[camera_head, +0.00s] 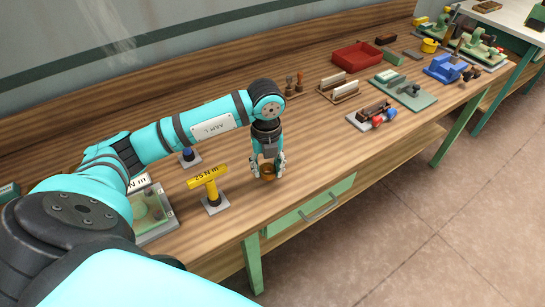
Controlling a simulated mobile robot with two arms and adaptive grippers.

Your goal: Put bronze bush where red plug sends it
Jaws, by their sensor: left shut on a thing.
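My left gripper (267,161) points down near the front edge of the wooden bench. It is shut on a small bronze bush (268,173), which shows between and below its fingertips. I cannot tell whether the bush touches the bench top. To the right, a grey plate holds a dark brown block with a red plug-like piece (377,121) and a blue piece (391,113) at its front. At this size I cannot be sure that the red piece is the red plug. My right gripper is out of view.
A yellow T-shaped stand (211,186) marked 25 N·m is left of my gripper, with a blue-topped knob (188,155) behind. A red tray (358,56), a wooden rack (339,89), a green-based fixture (403,90) and a blue vise (446,68) stand right. Bench between is mostly clear.

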